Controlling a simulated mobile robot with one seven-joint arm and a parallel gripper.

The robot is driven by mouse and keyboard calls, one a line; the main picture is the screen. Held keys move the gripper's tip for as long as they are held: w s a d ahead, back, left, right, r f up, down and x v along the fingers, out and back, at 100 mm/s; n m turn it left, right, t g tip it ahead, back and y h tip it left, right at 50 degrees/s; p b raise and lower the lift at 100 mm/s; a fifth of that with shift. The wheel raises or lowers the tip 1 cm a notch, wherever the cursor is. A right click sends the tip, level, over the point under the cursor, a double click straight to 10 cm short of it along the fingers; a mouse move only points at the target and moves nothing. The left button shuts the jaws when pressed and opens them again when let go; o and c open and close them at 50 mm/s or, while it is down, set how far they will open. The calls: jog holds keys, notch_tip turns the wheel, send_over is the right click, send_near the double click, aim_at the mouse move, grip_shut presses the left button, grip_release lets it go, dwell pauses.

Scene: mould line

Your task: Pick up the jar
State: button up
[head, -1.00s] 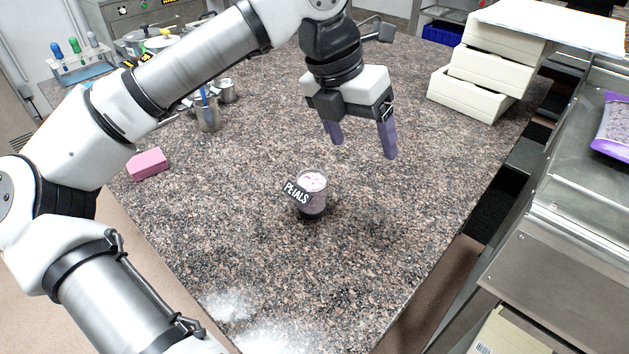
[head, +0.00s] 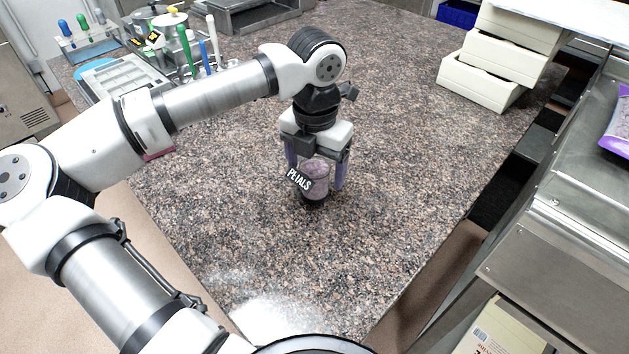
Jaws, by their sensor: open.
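The jar (head: 316,171) is a small clear jar with pinkish-purple contents and a black label reading PETALS. It stands upright on the speckled granite table (head: 400,220) near the middle of the head view. My gripper (head: 316,179) points down over the jar. Its two purple fingers are apart, one on the jar's left and one on its right. The right finger seems to have a small gap to the jar. Whether the left finger touches it I cannot tell.
Stacked cream boxes (head: 479,82) stand at the table's far right. A rack with blue and green handled tools (head: 78,45) stands at the back left. The pink block (head: 158,154) is mostly hidden behind my arm. The table around the jar is clear.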

aim_at(315, 180)
notch_tip(315, 180, down, 4)
jog(key=shift+f+p, duration=0.15)
jog(key=shift+p, duration=0.45)
jog(key=c, duration=1.1)
jog(key=shift+c, duration=0.2)
notch_tip(315, 180, up, 20)
jog(key=b, duration=0.3)
jog(key=shift+a, duration=0.15)
